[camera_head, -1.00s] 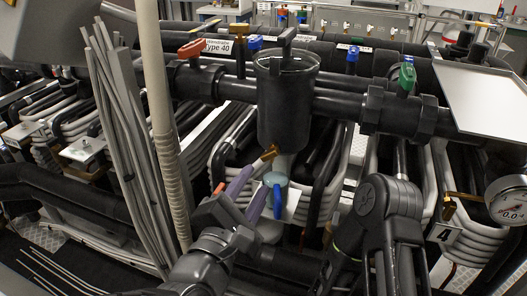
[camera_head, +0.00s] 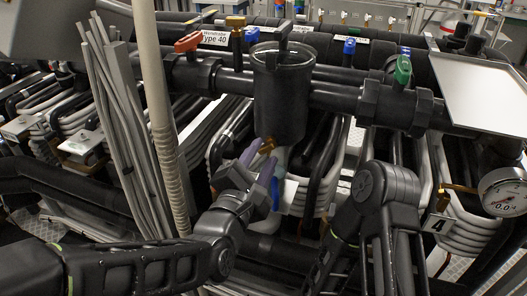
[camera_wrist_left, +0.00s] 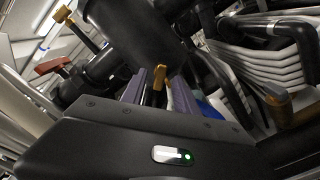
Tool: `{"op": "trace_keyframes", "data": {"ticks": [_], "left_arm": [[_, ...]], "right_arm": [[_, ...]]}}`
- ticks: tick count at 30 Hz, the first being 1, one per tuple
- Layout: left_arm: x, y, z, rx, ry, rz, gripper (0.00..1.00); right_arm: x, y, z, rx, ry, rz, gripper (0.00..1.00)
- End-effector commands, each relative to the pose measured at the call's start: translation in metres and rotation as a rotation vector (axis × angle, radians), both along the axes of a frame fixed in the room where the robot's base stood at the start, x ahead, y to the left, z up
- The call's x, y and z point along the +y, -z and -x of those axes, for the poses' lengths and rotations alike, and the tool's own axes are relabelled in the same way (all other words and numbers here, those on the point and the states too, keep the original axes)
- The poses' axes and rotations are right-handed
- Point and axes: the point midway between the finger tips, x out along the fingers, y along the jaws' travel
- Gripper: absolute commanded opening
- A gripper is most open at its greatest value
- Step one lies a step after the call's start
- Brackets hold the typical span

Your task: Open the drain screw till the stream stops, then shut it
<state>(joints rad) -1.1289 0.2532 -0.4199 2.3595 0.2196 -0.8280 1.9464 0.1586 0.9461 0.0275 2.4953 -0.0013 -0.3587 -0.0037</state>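The brass drain screw (camera_head: 268,145) sits under the black cylindrical vessel (camera_head: 281,100) on the thick black pipe. It also shows in the left wrist view (camera_wrist_left: 159,77), below the vessel (camera_wrist_left: 125,30). My left gripper (camera_head: 262,158) has two purple fingers, which stand apart at the screw. The screw appears between or just beyond their tips; I cannot tell if they touch it. A pale patch shows below the vessel beside the fingers; I cannot tell if it is a stream. My right arm is in the head view, but its gripper is out of sight.
A blue-handled part (camera_head: 275,193) is just below the left fingers, partly hidden. Red (camera_head: 188,42) and green (camera_head: 403,71) valve handles sit on the pipe. A beige hose (camera_head: 160,130) hangs left, a gauge (camera_head: 505,192) is at right. Hose bundles crowd both sides.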

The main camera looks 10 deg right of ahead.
Motion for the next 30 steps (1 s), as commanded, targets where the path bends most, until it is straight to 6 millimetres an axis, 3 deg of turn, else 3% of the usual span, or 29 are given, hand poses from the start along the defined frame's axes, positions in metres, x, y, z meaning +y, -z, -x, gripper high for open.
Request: {"op": "trace_keyframes", "data": {"ticks": [12,25,30], "left_arm": [[-0.0061,0.0001,-0.0096,0.0,0.0,0.0,0.36],[-0.0059,0.0002,-0.0095,0.0,0.0,0.0,0.01],[-0.0059,0.0002,-0.0095,0.0,0.0,0.0,0.0]], "right_arm": [[0.0001,-0.001,0.0002,0.0,0.0,0.0,0.36],[0.0001,-0.001,0.0001,0.0,0.0,0.0,0.36],[0.0001,-0.001,0.0001,0.0,0.0,0.0,0.36]]}}
